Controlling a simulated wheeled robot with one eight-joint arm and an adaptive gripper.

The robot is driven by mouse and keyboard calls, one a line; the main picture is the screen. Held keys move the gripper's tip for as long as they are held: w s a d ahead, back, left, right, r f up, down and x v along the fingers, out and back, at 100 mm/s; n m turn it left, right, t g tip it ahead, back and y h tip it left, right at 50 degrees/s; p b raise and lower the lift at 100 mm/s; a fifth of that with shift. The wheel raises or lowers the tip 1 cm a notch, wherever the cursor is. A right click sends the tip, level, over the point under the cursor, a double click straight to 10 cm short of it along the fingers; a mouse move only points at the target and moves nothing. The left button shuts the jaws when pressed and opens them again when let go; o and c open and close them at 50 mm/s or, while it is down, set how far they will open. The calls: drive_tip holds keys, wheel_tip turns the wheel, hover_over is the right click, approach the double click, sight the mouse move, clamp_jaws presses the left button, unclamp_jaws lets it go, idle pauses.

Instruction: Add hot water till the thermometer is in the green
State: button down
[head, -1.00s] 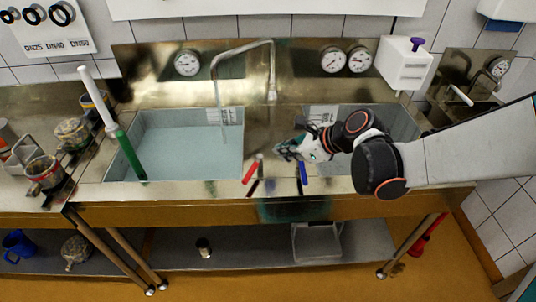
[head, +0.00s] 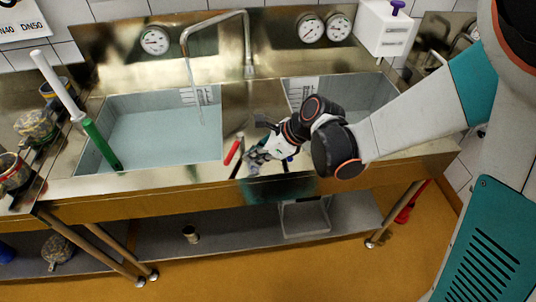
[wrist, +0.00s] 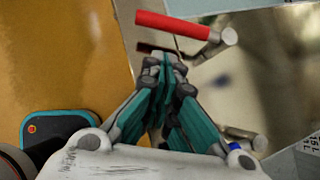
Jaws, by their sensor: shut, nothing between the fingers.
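A red tap handle (head: 233,152) is on the counter between two basins; it also shows in the wrist view (wrist: 172,25). A blue handle (wrist: 236,147) is mostly hidden behind my gripper. My gripper (head: 252,163) is shut and empty, close beside the red handle; in the wrist view its fingertips (wrist: 165,62) are just below the handle, with contact unclear. The bent spout (head: 187,48) points into the left basin (head: 98,108), which holds pale water (head: 160,138). A faint line hangs below the spout; I cannot tell if it is flowing water. A round dial (head: 154,41) is above the basin; its reading is too small.
A green and white stick (head: 102,145) leans in the left basin. Two more dials (head: 312,28) and a white box (head: 386,28) are on the right. Several pots stand at far left. A second basin (head: 370,92) lies behind my arm. A shelf (head: 250,230) is below.

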sight(234, 153)
drive_tip(key=shift+w+a+f, duration=0.1)
drive_tip(key=shift+w+a, duration=0.05)
drive_tip(key=shift+a, duration=0.5)
drive_tip(key=shift+w+a+f, duration=0.1)
drive_tip(key=shift+a, duration=0.55)
drive_tip(key=shift+a+b, duration=0.4)
drive_tip(key=shift+a, duration=0.35)
